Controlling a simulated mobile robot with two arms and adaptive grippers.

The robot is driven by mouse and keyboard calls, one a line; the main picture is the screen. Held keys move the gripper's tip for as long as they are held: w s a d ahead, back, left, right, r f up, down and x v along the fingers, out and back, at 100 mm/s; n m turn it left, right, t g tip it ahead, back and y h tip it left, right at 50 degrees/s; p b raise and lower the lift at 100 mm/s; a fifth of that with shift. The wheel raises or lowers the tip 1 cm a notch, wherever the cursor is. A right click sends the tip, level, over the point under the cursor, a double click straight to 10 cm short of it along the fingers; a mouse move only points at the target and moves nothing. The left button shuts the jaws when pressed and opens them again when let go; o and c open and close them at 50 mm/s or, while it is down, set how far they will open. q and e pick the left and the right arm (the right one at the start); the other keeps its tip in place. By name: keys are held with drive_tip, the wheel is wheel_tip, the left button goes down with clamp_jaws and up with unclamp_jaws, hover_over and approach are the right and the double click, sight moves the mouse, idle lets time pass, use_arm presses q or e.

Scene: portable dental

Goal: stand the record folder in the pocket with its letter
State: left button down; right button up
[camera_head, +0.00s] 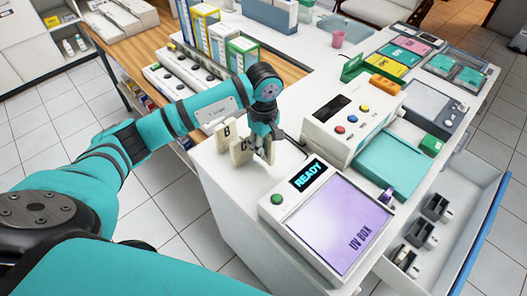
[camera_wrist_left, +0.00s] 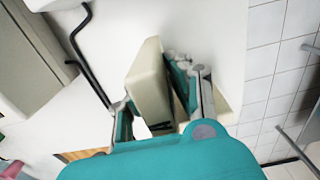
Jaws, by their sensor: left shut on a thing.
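My left gripper (camera_head: 262,138) is above the white counter, beside cream upright pieces marked with letters. One piece bears a B (camera_head: 226,133); another, nearer the gripper, bears what looks like a C (camera_head: 239,151) and is partly covered by the fingers. In the left wrist view my left gripper (camera_wrist_left: 155,98) is shut on a cream slab, the record folder (camera_wrist_left: 148,75), with one finger on each side. My right gripper is not in view.
A UV box (camera_head: 335,222) with a READY display stands right of the gripper, and a white button console (camera_head: 350,115) behind it. Coloured binders (camera_head: 215,38) stand at the back left. An open drawer (camera_head: 440,225) juts out at the lower right.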

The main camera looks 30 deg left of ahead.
use_arm(q)
drive_tip(key=shift+s+f, duration=0.1)
drive_tip(key=shift+f, duration=0.3)
wheel_tip(320, 180, down, 2)
drive_tip(key=shift+f+p, duration=0.2)
drive_tip(key=shift+p, duration=0.3)
drive_tip(key=shift+f, duration=0.3)
drive_tip(key=shift+f+b, duration=0.2)
drive_tip(key=shift+b, duration=0.1)
drive_tip(key=c, duration=1.3)
unclamp_jaws()
drive_tip(key=shift+o, duration=0.4)
drive_tip(key=shift+r, duration=0.1)
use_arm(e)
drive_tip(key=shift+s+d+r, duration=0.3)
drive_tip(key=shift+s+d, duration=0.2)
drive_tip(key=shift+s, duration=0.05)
